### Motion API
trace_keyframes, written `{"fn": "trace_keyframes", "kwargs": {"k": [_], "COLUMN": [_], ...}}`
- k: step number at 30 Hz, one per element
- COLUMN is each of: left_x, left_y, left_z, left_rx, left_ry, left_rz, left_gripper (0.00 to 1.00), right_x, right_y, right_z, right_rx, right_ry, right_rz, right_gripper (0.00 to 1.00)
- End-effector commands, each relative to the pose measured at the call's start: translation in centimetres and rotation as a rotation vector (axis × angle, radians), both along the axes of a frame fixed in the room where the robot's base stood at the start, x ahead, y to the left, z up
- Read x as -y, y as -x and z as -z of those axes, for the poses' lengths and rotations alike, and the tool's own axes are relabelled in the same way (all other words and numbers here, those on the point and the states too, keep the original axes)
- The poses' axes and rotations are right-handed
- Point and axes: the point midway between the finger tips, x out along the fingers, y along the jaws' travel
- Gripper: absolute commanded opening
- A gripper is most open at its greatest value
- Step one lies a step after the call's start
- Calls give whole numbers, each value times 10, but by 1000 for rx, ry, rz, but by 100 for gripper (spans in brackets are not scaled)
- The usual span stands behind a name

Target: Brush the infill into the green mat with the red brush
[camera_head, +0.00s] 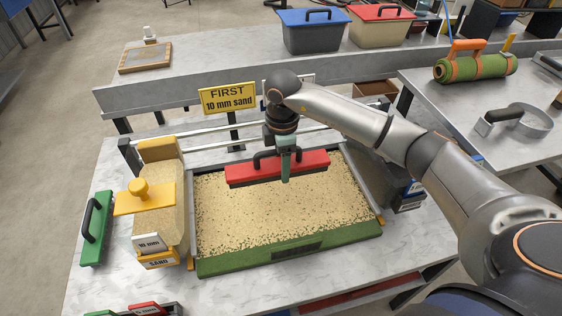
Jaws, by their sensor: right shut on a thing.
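The green mat (290,249) lies on the table, its top covered with pale sandy infill (275,215) in which dark green specks show. Its green front edge is bare. My right gripper (286,165) is shut on the red brush (315,161) near the mat's back edge. The brush lies crosswise, its dark bristles at or just above the infill; I cannot tell whether they touch. The brush's black handle is partly hidden by the gripper. My left gripper is not in view.
A sand hopper (160,215) with a yellow knob stands left of the mat, a green brush (96,229) beyond it. A yellow sign (228,98) reads "FIRST 10 mm sand". A dark bin (385,172) stands right of the mat. A rolled turf (475,67) lies on the right table.

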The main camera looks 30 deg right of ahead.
Motion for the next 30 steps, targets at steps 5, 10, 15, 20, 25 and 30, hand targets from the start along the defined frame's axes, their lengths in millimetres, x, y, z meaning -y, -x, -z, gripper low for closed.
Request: {"fn": "trace_keyframes", "kwargs": {"k": [5, 10, 15, 20, 25, 30], "left_x": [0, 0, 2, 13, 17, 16], "left_y": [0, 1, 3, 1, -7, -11], "left_z": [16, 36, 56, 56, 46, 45], "left_rx": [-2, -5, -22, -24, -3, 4], "left_ry": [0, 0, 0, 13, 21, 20], "left_rz": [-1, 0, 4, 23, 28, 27], "left_gripper": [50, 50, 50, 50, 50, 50], "right_x": [0, 0, 0, 0, 0, 0], "right_y": [0, 0, 0, 0, 0, 0], "right_z": [17, 39, 60, 68, 67, 67], "right_rx": [0, 0, 0, 1, 1, 1], "right_ry": [-1, 0, 0, 0, -1, -1], "right_rz": [-1, -2, -3, -3, -4, -7], "right_gripper": [4, 4, 4, 4, 4, 4]}}
